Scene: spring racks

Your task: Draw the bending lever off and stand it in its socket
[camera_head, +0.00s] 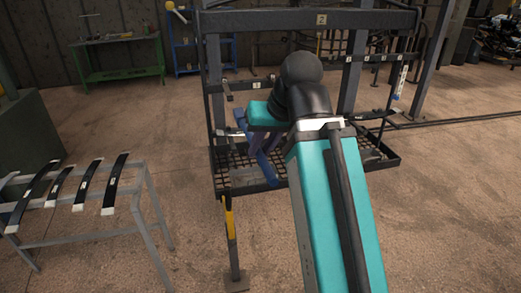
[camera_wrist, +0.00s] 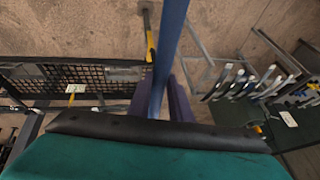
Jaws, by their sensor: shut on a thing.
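My gripper (camera_head: 262,146) is shut on the blue bending lever (camera_head: 266,168) in front of the rack, above its mesh tray. In the wrist view the lever (camera_wrist: 170,45) runs as a long blue bar up out of the frame from between my purple fingers (camera_wrist: 163,95). My arm hides part of the lever in the head view, and I cannot tell whether its far end touches anything. A yellow-and-black upright post (camera_head: 229,218) on a small floor plate, apparently the socket, stands in front of the tray's left part. The post also shows in the wrist view (camera_wrist: 150,45).
The dark rack frame (camera_head: 305,20) with its mesh tray (camera_head: 222,172) stands behind my arm. A grey metal stand (camera_head: 150,195) at left carries several dark curved leaf springs (camera_head: 72,190). A green workbench (camera_head: 120,75) is far back. The floor between stand and post is clear.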

